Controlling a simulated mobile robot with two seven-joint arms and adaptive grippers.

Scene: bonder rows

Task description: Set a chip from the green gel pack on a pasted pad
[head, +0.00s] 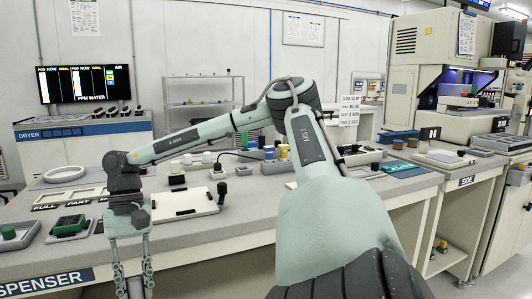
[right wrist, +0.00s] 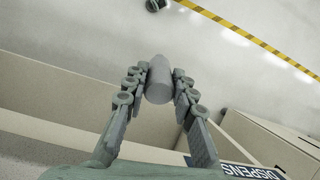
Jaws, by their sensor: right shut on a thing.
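My right gripper (head: 133,284) hangs down at the front edge of the bench, by the dispenser label. In the right wrist view the right gripper (right wrist: 159,84) is shut on a plain grey cylinder (right wrist: 159,77) with a tapered end, held out over the floor. A green block (head: 70,225) in a grey holder, possibly the green gel pack, sits on the bench left of my right gripper. A pale plate (head: 172,207) with dark strips lies behind the gripper. No chip or pasted pad can be made out. My left gripper is out of view.
The bench (head: 240,225) holds a white ring (head: 65,174), small jars and blocks behind the plate, and a teal tray (head: 400,169) at right. A green knob (head: 9,233) is at far left. A striped floor line (right wrist: 245,36) crosses the floor.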

